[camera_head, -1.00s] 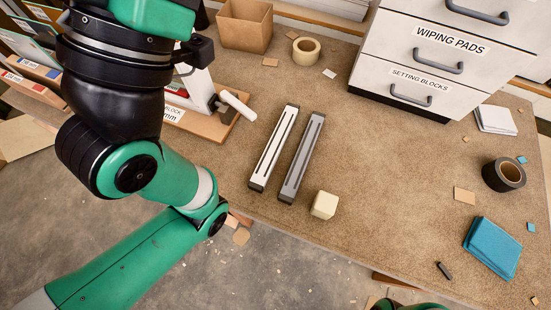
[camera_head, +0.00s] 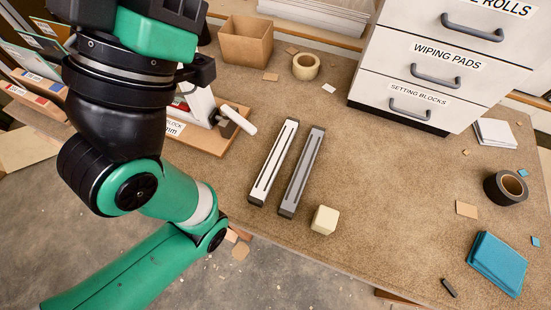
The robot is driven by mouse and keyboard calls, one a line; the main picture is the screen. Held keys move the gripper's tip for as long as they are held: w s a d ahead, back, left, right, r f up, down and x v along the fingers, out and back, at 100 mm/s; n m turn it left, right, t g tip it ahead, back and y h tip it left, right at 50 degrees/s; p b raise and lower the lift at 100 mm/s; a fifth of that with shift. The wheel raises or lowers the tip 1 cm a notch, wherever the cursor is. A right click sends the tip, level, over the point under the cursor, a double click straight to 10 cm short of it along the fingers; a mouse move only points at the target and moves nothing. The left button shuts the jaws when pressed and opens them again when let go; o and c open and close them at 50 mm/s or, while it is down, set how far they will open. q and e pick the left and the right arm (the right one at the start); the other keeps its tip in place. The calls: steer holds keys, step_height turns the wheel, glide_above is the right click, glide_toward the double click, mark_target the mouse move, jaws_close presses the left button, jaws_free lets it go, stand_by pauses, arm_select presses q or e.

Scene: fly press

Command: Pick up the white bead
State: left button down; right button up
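The white bead (camera_head: 273,162) is a long, narrow strip with a dark slot along it and dark ends. It lies flat on the brown bench (camera_head: 375,190), slanting toward the front edge. A similar grey bead (camera_head: 302,172) lies beside it on the right, nearly parallel, with a narrow gap between them. My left arm rises at the left of the view, apart from the white bead, and its fingers do not show. My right gripper is out of view.
A cream block (camera_head: 324,220) sits right of the grey bead's near end. A press with a white handle (camera_head: 238,121) stands left of the white bead. Tape (camera_head: 306,67), a cardboard box (camera_head: 246,40) and a drawer cabinet (camera_head: 423,65) are behind. Blue pads (camera_head: 497,263) lie at right.

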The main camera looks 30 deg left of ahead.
arm_select(q)
steer(key=shift+c, duration=1.2)
jaws_free()
